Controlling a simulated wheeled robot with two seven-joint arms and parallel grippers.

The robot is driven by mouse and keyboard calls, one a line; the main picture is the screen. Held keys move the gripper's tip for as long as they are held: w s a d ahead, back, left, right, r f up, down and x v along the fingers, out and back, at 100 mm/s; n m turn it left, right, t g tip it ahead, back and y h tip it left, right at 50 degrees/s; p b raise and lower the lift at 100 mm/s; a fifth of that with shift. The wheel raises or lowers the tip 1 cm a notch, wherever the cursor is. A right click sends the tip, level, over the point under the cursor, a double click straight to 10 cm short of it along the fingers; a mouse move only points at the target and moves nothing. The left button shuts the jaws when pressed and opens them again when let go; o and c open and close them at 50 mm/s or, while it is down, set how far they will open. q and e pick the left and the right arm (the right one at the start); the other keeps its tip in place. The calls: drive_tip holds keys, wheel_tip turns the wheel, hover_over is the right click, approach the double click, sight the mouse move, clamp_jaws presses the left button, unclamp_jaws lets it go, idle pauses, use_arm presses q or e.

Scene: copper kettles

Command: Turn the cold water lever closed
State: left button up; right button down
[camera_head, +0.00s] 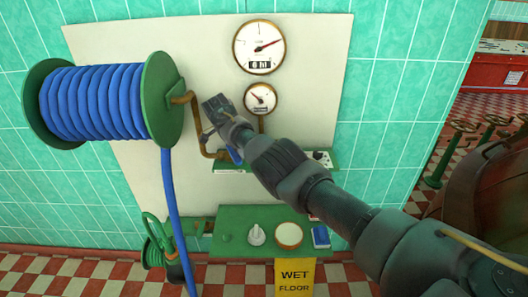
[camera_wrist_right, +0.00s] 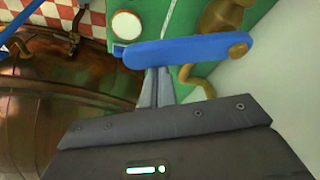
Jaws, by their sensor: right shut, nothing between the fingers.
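The blue lever (camera_wrist_right: 185,50) lies nearly level across the right wrist view. Its right end is on a brass pivot, in front of a green plate. In the head view only a small blue part of it (camera_head: 236,156) shows below my right gripper (camera_head: 207,131). In the wrist view the gripper's two grey fingers (camera_wrist_right: 157,82) are together and empty. Their tips reach the lever's lower edge near its left half; I cannot tell whether they touch it. My left gripper is in neither view.
A green hose reel (camera_head: 160,98) with blue hose stands left of the gripper. Two gauges (camera_head: 259,47) are on the wall panel above. A brass pipe (camera_head: 197,125) runs close by. A green shelf (camera_head: 265,215) is below. A copper kettle (camera_wrist_right: 60,120) shows in the wrist view.

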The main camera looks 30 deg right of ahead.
sight(234, 157)
drive_tip(key=shift+s+a, duration=0.15)
drive_tip(key=shift+a, duration=0.3)
drive_tip(key=shift+a+f, duration=0.3)
drive_tip(key=shift+a, duration=0.1)
drive_tip(key=shift+w+a, duration=0.2)
drive_tip(key=shift+a, duration=0.05)
drive_tip(key=shift+a+r, duration=0.1)
drive_tip(key=shift+a, duration=0.4)
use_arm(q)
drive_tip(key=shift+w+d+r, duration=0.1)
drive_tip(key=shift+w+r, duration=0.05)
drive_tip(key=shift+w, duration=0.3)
